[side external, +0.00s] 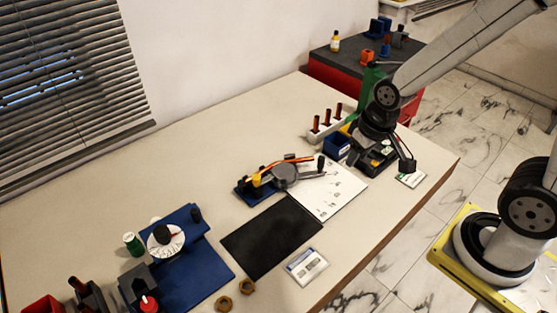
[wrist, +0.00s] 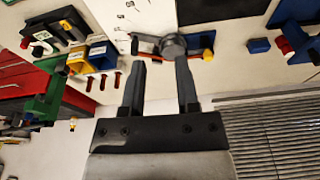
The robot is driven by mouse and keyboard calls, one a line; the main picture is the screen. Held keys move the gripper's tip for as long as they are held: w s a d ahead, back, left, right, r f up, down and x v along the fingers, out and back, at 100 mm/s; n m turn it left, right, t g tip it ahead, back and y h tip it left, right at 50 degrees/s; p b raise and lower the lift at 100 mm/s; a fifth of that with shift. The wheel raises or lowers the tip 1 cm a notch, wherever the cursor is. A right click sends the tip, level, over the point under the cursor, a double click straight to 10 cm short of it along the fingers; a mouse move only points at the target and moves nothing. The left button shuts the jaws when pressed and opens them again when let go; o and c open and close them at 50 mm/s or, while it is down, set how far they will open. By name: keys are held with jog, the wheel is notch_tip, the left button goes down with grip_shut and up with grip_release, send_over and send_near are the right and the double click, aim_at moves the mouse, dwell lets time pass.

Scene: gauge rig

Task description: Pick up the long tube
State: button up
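No thing is clearly marked as the long tube. The likeliest is a thin orange-red rod (side external: 287,163) lying across a round grey gauge (side external: 285,176) on a blue base (side external: 246,193).
A blue bin (side external: 336,146) and a dark tray (side external: 375,160) stand beneath my wrist. A white sheet (side external: 328,190) and black mat (side external: 270,236) lie in front. A blue dial fixture (side external: 195,255) stands at left. The table's back left is clear.

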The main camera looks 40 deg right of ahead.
jog(key=w+a+f+m+g, duration=0.15)
jog(key=w+m, duration=0.25)
jog(key=w, duration=0.4)
jog(key=w+a+f+m, duration=0.1)
jog(key=w+f+m, duration=0.1)
jog(key=w+m, duration=0.35)
jog(key=m+g, duration=0.1)
jog(key=m, duration=0.6)
send_over(260, 172)
notch_tip(260, 172, down, 9)
jog(key=shift+s+r, duration=0.1)
jog(key=shift+r, duration=0.1)
jog(key=shift+w+a+f+m, duration=0.1)
jog(key=shift+w+f+m, duration=0.2)
jog(key=shift+f+m, duration=0.05)
jog(key=shift+f, duration=1.35)
jog(key=shift+f, duration=0.1)
jog(key=shift+s+f, duration=0.15)
jog(key=shift+f, duration=2.35)
jog(key=shift+c, duration=0.3)
